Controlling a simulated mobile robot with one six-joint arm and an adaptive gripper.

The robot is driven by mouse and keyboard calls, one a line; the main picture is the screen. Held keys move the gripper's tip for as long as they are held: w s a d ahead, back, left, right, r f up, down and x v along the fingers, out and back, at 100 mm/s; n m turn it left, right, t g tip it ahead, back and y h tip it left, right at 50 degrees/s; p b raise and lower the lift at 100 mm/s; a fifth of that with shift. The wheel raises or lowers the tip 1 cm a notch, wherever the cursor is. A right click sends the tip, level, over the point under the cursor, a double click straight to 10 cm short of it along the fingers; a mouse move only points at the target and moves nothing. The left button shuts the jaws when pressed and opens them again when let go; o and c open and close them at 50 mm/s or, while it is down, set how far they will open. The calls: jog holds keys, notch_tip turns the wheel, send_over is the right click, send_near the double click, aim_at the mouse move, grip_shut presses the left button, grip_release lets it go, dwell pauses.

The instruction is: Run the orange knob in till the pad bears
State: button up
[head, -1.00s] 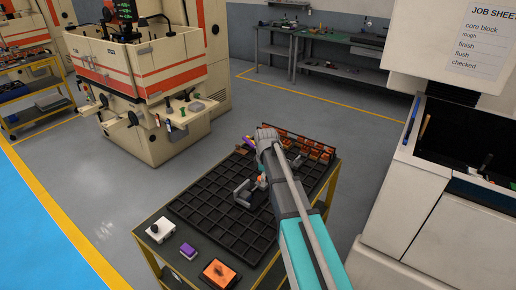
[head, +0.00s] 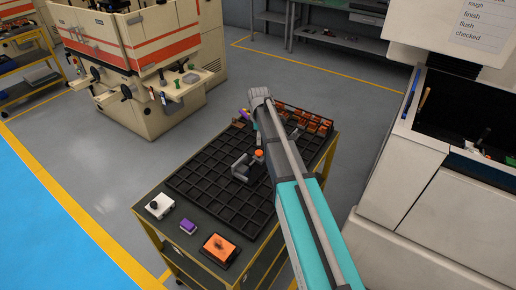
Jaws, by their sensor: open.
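The orange knob (head: 259,154) shows as a small orange cap just left of my arm, over the black gridded tray (head: 205,190) on the cart. A grey, U-shaped bracket or clamp body (head: 240,170) stands beside it on the tray. The knob seems to belong to that body, but the join is too small to make out. The pad cannot be told apart, so I cannot tell whether it touches anything. My arm crosses the right part of the tray, and its far end and my gripper are hidden behind its own links.
On the cart's front edge are a white box (head: 159,206), a purple block (head: 188,227) and an orange piece in a dark holder (head: 219,247). A rack of copper-orange pieces (head: 304,118) lines the back. A machine cabinet (head: 425,215) stands right. Floor is clear left.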

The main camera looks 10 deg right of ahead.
aim_at(259, 152)
jog(key=shift+f+b, duration=3.25)
jog(key=shift+f, duration=0.2)
jog(key=shift+f+b, duration=0.35)
jog(key=shift+b, duration=0.05)
jog(key=c, duration=0.9)
